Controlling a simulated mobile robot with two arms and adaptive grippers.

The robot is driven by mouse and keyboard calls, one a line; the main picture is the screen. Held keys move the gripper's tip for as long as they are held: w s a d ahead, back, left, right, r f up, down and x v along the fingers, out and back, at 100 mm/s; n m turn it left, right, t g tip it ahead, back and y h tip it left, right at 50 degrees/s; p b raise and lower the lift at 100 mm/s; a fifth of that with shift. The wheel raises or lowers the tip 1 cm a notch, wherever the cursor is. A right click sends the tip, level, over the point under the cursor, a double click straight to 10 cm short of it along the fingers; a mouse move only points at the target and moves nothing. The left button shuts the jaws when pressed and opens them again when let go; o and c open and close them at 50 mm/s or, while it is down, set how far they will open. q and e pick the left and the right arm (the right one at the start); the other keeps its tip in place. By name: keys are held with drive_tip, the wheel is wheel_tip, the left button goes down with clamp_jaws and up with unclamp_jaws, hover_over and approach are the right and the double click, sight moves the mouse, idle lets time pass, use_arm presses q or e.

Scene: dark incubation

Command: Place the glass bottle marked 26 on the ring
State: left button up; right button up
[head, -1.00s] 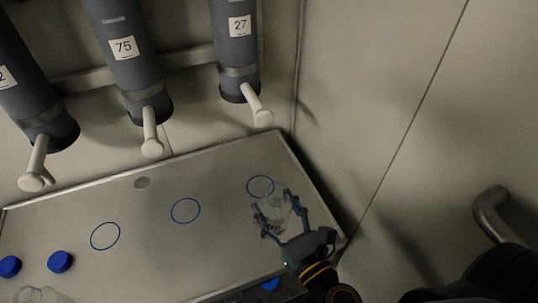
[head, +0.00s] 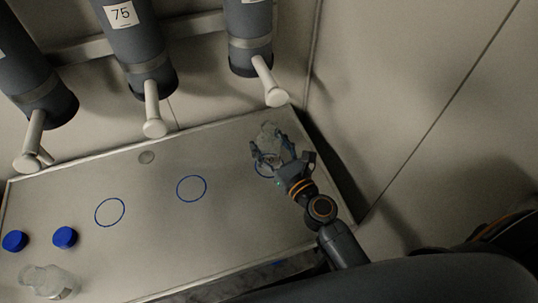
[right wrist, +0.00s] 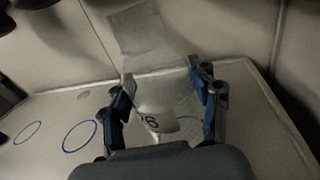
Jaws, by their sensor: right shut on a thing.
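The clear glass bottle (head: 268,132) stands out faintly between the fingers of my right gripper (head: 269,151). In the right wrist view the bottle (right wrist: 150,60) carries a label whose visible digit reads 6; the digit before it is partly hidden. My right gripper is shut on the bottle, over the right-hand blue ring (head: 262,172). That ring is partly covered by the gripper. I cannot tell whether the bottle touches the tray surface. My left gripper is out of view.
The pale tray (head: 150,215) has two more empty blue rings, the middle one (head: 191,188) and the left one (head: 110,212). Blue caps (head: 65,237) and another clear bottle (head: 48,281) are at left. Grey cylinders with white spouts, one marked 75 (head: 130,45), hang above the back.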

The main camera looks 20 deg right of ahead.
sight(269, 151)
drive_tip(key=shift+w+d+f, duration=0.1)
drive_tip(key=shift+w+f, duration=0.25)
drive_tip(key=shift+f, duration=0.1)
drive_tip(key=f+b, duration=0.3)
drive_tip(key=shift+w+d+f+b, duration=0.1)
drive_tip(key=shift+w+f+b, duration=0.1)
drive_tip(key=shift+b, duration=0.15)
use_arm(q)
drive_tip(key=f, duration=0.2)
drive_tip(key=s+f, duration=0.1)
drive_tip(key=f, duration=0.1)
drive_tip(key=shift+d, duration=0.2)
